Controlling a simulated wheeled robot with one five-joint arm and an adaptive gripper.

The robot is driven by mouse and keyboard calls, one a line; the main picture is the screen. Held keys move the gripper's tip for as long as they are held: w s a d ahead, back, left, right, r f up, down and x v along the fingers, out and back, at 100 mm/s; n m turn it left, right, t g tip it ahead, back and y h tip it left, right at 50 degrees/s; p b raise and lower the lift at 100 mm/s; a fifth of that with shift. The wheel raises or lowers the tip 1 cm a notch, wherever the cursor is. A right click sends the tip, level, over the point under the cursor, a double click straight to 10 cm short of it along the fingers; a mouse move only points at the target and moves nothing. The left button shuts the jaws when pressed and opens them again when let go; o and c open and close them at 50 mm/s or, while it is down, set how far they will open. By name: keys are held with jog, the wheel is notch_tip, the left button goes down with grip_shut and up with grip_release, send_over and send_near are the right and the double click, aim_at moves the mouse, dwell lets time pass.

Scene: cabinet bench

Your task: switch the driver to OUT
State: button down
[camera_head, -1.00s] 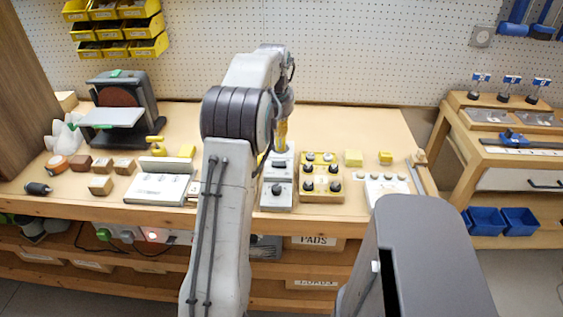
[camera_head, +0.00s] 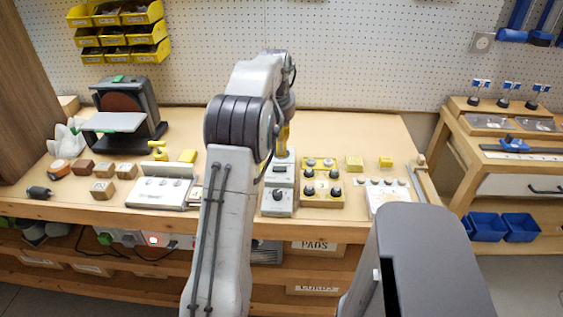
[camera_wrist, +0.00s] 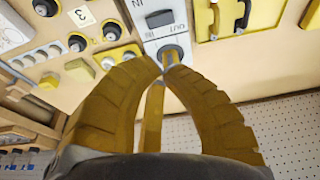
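The driver is a grey box (camera_head: 278,202) on the bench with dark knobs on its top. In the wrist view its panel (camera_wrist: 147,33) carries IN and OUT lettering, seen upside down, beside the rear knob (camera_wrist: 171,51); another dark knob (camera_wrist: 159,18) sits further from my gripper. My gripper (camera_wrist: 164,70) has yellow-brown fingers whose tips come together right at the rear knob. They look shut; whether they touch the knob is unclear, as the tips partly cover it. In the head view my gripper (camera_head: 283,150) points down over the box's rear end.
A yellow box with several knobs (camera_head: 323,197) stands close on the right, with a white switch panel (camera_head: 388,194) beyond it. A white panel (camera_head: 160,192) and wooden blocks (camera_head: 103,189) lie to the left. A belt sander (camera_head: 128,110) stands at the back left.

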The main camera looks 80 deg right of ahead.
aim_at(282, 166)
jog(key=p+x, duration=0.1)
jog(key=x, duration=0.2)
jog(key=p+x, duration=0.1)
jog(key=x, duration=0.3)
jog(key=p+x, duration=0.2)
jog(key=x, duration=0.1)
jog(key=shift+a+f, duration=0.25)
jog(key=shift+f, duration=0.05)
jog(key=shift+f+p, duration=0.45)
jog(key=shift+f, duration=0.45)
jog(key=shift+f+b, duration=0.2)
jog(key=shift+b, duration=0.15)
